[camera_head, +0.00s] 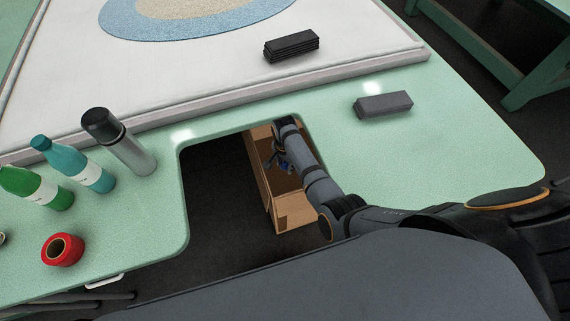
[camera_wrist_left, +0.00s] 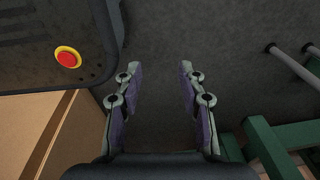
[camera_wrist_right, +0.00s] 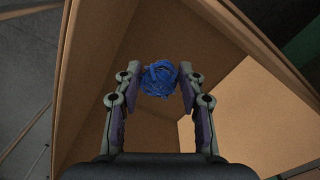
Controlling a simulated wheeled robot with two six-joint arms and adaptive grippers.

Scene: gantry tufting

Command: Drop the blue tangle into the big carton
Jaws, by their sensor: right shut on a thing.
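The blue tangle (camera_wrist_right: 159,80) is a ball of blue strands held between the fingertips of my right gripper (camera_wrist_right: 159,84). In the head view, a little of the tangle (camera_head: 286,165) shows beside my right gripper (camera_head: 280,158), which points down through the table's cutout. The big carton (camera_head: 275,213) is an open brown cardboard box below the cutout. In the right wrist view, the carton's walls (camera_wrist_right: 240,110) surround the tangle from behind. My left gripper (camera_wrist_left: 160,92) is open and empty, with dark floor behind it; it is not in the head view.
The green table (camera_head: 455,150) bears a red roll (camera_head: 62,249), a green bottle (camera_head: 35,187), a teal bottle (camera_head: 73,163), a grey flask (camera_head: 118,142) and a grey block (camera_head: 382,105). Black strips (camera_head: 291,46) lie on the white frame. The cutout's left part is free.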

